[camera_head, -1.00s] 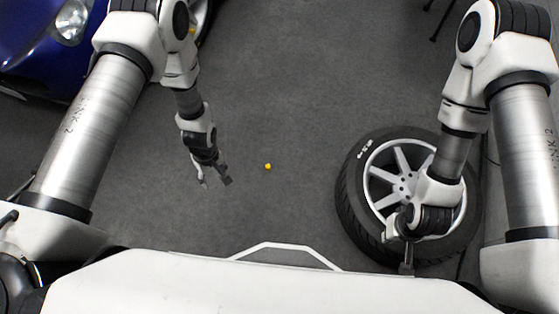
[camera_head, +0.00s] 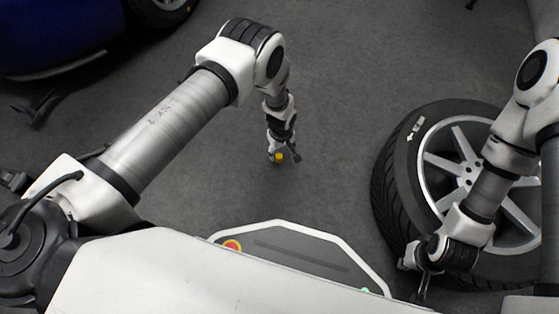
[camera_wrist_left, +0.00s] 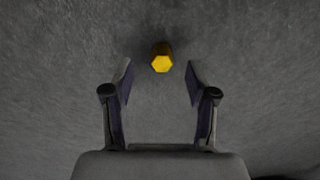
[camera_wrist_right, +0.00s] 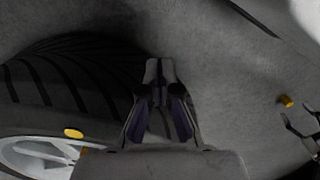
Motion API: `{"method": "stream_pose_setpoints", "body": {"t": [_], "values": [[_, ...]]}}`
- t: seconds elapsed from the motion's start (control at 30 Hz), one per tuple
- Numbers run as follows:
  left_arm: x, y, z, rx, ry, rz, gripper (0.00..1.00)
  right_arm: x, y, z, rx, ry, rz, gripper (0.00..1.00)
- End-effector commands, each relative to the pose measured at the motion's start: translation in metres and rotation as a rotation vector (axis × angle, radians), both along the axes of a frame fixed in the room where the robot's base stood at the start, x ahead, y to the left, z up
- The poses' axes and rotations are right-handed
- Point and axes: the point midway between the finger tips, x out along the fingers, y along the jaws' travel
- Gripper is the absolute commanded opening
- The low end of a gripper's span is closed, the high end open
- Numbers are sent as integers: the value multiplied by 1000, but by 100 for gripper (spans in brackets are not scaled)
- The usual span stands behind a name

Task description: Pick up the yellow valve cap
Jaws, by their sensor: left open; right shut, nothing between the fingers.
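The small yellow valve cap (camera_head: 279,157) is on the dark floor in the head view, at my left gripper (camera_head: 284,158). In the left wrist view the valve cap (camera_wrist_left: 162,60) shows its six-sided end, centred at the opening between the two fingertips of my left gripper (camera_wrist_left: 158,72). Those fingers are open, with a gap on each side of the cap. The right wrist view shows the cap (camera_wrist_right: 285,101) close to the left fingers at the right edge. My right gripper (camera_wrist_right: 159,66) is shut and empty, beside the wheel.
A wheel with a black tyre (camera_head: 393,190) and silver spokes lies on the right under my right arm. A blue car (camera_head: 60,35) stands at the upper left. A yellow oval spot (camera_wrist_right: 73,132) shows at the wheel. The floor around the cap is clear.

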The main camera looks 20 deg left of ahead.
Motion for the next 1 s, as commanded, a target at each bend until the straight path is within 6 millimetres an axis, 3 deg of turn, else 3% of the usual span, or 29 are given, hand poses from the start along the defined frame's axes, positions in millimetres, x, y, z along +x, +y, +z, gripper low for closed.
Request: {"method": "stream_pose_setpoints", "body": {"t": [0.23,0.47,0.5,0.63,1.0], "values": [[2,6,-47,0,0,0,58,2,-1,-36,-1,-4,-7,0],[2,6,-47,0,0,1,58,2,-1,-34,-1,-6,-8,0],[2,6,-47,0,0,1,54,2,-1,-34,-1,-6,-8,0],[2,6,-48,0,0,1,8,2,-1,-34,-1,-5,-8,0],[2,6,-47,0,0,1,7,2,-1,-34,-1,-5,-7,0]]}}
